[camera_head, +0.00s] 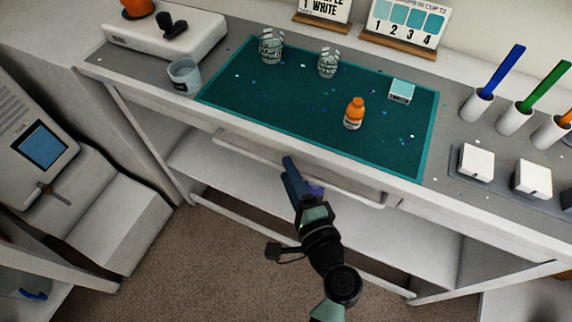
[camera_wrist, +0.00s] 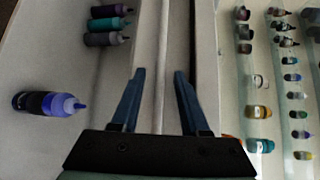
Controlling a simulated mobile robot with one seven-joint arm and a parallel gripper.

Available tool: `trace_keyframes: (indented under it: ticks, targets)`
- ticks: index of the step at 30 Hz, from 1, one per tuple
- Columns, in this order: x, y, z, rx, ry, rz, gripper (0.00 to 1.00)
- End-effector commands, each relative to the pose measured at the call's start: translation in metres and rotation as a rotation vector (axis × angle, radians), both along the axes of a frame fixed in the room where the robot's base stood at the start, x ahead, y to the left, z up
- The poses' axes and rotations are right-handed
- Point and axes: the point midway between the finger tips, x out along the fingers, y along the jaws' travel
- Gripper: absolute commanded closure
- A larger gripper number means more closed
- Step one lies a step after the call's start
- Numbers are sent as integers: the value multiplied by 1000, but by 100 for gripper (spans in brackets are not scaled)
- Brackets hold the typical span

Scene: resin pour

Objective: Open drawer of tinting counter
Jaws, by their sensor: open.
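The tinting counter (camera_head: 190,113) is grey-topped and runs across the head view with a teal mat on it. A long pale bar (camera_head: 355,195) runs under its front edge, in front of the drawer; how far the drawer stands out is hard to tell. My gripper (camera_head: 288,168) is in front of this bar near its middle, partly covering it. In the wrist view my gripper (camera_wrist: 155,75) is open, with one dark blue finger on each side of a pale upright strip (camera_wrist: 149,45). Whether the fingers touch the strip cannot be told.
Cups, an orange bottle (camera_head: 354,113) and a small box (camera_head: 401,91) stand on the teal mat (camera_head: 270,100). The open shelf (camera_head: 220,165) below looks clear. The wrist view shows a purple bottle (camera_wrist: 48,103) at left and several small bottles at right.

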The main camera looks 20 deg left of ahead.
Motion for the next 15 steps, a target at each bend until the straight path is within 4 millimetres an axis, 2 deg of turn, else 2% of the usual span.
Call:
trace_keyframes:
  ticks: [6,15]
  targets:
    - [14,13,-3,-2,0,-1,55]
    - [16,15,-3,-2,0,-1,55]
